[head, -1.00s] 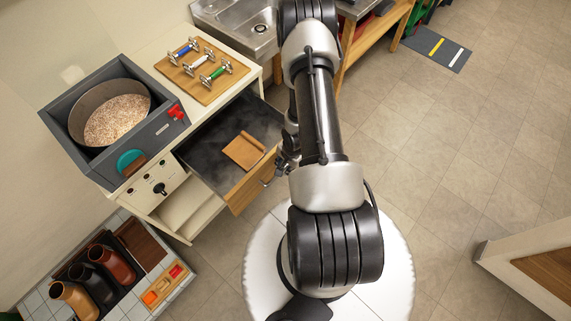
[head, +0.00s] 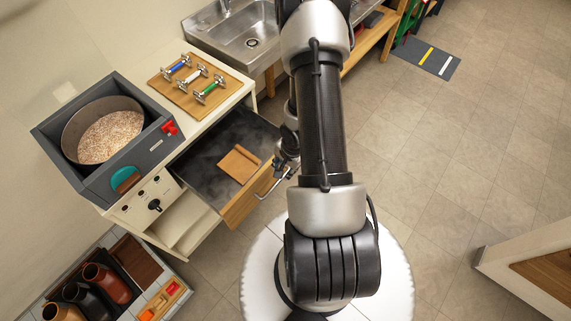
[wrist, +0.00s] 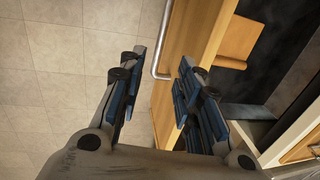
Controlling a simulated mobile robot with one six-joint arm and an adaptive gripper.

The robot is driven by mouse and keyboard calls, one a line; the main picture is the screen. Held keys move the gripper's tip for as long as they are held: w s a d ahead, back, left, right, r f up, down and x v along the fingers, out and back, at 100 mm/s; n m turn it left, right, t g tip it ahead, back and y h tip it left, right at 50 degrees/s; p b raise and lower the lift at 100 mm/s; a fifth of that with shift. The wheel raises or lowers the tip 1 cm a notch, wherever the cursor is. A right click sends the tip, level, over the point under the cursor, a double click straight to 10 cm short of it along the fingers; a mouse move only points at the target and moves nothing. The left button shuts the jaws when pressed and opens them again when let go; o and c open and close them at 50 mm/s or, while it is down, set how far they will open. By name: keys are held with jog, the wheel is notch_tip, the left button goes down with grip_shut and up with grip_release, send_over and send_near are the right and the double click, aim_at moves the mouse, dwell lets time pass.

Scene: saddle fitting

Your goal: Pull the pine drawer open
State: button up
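The pine drawer (head: 240,207) stands open from the cream cabinet, with its dark interior (head: 205,168) showing. A metal bar handle (head: 267,189) is on its front. The wrist view shows the handle (wrist: 160,50) running down toward the space between my fingers, alongside the pine front (wrist: 187,35). My gripper (wrist: 160,92) is open, with blue-padded fingers spread apart. The right finger overlaps the drawer front in the picture; contact cannot be told. In the head view my gripper (head: 285,160) is beside the handle's upper end, partly hidden by my arm.
A small wooden piece (head: 239,165) lies inside the drawer. On the cabinet top are a grey box with a grain-filled pan (head: 108,137) and a wooden board (head: 222,97) with metal fittings. A sink (head: 232,38) stands beyond. The tiled floor (head: 440,170) at right is clear.

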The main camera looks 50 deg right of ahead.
jog(key=shift+s+r, duration=0.2)
jog(key=shift+r, duration=0.8)
jog(key=w+a+r+n+h+b, duration=0.1)
jog(key=w+a+r+n, duration=0.15)
jog(key=r, duration=0.55)
jog(key=w+a+r+n+h, duration=0.1)
jog(key=r+n, duration=0.2)
jog(key=r, duration=0.4)
jog(key=w+a+r+n+h+b, duration=0.1)
jog(key=a+r+n, duration=0.15)
jog(key=r, duration=0.55)
jog(key=s+a+r+n+t+y+b, duration=0.2)
jog(key=s+a+r+n, duration=0.7)
jog(key=a, duration=0.6)
notch_tip(320, 180, up, 3)
jog(key=s, duration=0.2)
jog(key=shift+s+a+y, duration=0.3)
jog(key=shift+s+y, duration=0.05)
jog(key=shift+y, duration=0.05)
jog(key=shift+f, duration=0.1)
